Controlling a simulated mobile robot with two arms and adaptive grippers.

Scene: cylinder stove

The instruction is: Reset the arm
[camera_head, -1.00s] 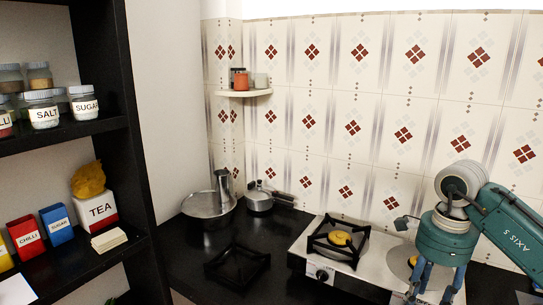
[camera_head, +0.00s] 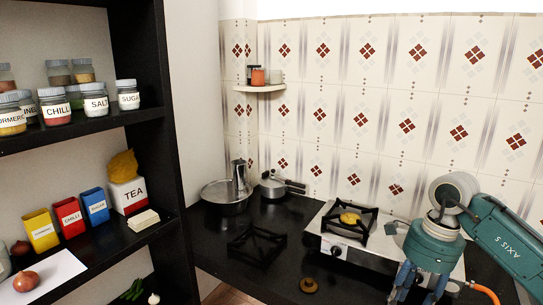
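My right arm comes in from the right, over the right part of the stove (camera_head: 335,240). Its gripper (camera_head: 414,294) points down near the bottom edge, with two blue fingers spread apart and nothing seen between them. The lowest fingertips are close to the picture edge. The stove's left burner has a yellow burner head (camera_head: 349,217) inside a black grate (camera_head: 362,230). My arm largely hides the right burner. My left gripper is not in view.
A loose black grate (camera_head: 257,246) and a small brown round piece (camera_head: 309,285) lie on the black counter (camera_head: 222,252). A large pan (camera_head: 226,205) and small pot (camera_head: 272,187) stand behind. A shelf (camera_head: 75,137) with jars and boxes is at left. An orange hose (camera_head: 484,290) is at right.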

